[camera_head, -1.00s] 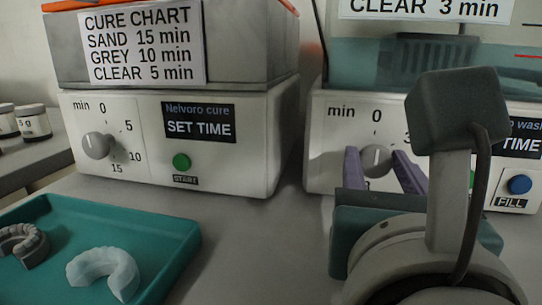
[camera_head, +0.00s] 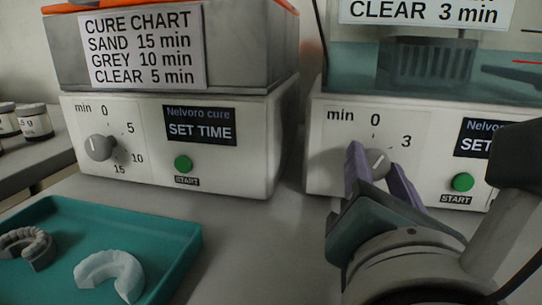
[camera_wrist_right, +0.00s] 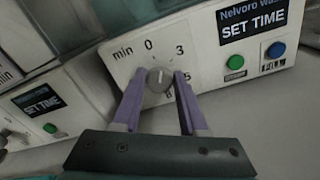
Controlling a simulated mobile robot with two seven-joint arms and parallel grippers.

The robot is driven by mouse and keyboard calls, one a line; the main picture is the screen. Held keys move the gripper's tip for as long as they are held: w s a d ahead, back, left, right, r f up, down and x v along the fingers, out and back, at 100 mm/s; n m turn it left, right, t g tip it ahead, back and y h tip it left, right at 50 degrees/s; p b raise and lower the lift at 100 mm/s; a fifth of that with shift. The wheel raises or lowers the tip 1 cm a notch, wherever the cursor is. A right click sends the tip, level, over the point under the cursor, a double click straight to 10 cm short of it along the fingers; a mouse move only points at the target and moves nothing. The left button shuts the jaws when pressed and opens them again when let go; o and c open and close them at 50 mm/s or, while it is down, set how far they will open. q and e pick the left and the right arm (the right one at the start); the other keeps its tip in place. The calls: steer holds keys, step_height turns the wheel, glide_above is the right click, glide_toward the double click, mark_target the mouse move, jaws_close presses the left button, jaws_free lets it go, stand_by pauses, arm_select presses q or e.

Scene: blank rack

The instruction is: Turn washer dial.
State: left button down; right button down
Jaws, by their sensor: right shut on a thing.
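The washer (camera_head: 318,165) is the white machine at the right, with a min scale and a dark SET TIME label. Its round grey dial (camera_head: 376,164) has a white pointer line tilted up and to the right, between 0 and 3. My right gripper (camera_head: 379,160) has its two purple fingers on either side of the dial, shut on it, and is rolled over in the head view. The right wrist view shows the dial (camera_wrist_right: 159,80) between the fingertips (camera_wrist_right: 159,77). The fingers cover part of the scale. My left gripper is not in view.
The cure unit (camera_head: 230,168) with its own dial (camera_head: 98,148) stands to the left, under a cure chart (camera_head: 142,48). A teal tray (camera_head: 165,235) holds dental models in front of it. The washer's green START button (camera_head: 462,182) is right of my fingers.

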steer(key=shift+m, duration=0.9)
steer(key=shift+c, duration=2.4)
jaws_free()
